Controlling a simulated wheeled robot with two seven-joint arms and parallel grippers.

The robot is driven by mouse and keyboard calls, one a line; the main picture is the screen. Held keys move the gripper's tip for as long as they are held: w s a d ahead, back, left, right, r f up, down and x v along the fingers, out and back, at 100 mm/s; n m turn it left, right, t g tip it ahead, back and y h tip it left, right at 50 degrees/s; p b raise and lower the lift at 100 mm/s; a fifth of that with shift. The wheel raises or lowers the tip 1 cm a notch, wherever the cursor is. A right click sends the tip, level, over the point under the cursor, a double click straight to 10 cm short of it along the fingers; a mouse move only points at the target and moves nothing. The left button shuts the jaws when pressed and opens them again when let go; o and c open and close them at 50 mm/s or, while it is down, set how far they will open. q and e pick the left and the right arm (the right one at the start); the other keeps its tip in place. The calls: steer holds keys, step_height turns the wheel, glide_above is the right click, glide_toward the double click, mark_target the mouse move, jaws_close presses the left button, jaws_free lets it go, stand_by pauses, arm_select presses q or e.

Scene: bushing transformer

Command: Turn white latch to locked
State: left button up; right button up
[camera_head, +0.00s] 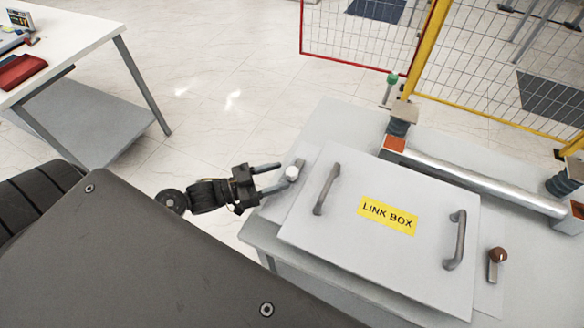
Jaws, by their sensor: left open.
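The white latch (292,173) sits at the left side of the link box (330,232), its round white knob on top and a short grey lever reaching up and right from it. My left gripper (274,177) is open, its two fingers pointing right. The fingertips are close to the white knob, one above-left of it and one just below-left. I cannot tell whether they touch it. A brown-knobbed latch (495,262) sits at the right side of the box, its lever pointing down. My right gripper is not in view.
The box lid carries two grey handles (327,188) and a yellow label. A metal bar with insulators (480,180) lies behind the box. A yellow and red mesh fence (495,75) stands at the back. A white table (70,40) is at upper left, with open floor between.

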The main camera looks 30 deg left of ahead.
mark_target(292, 171)
arm_select(q)
steer(key=p+x, duration=0.1)
steer(key=x, duration=0.4)
steer(key=c, duration=0.9)
steer(key=shift+c, duration=0.2)
steer(key=shift+f, duration=0.1)
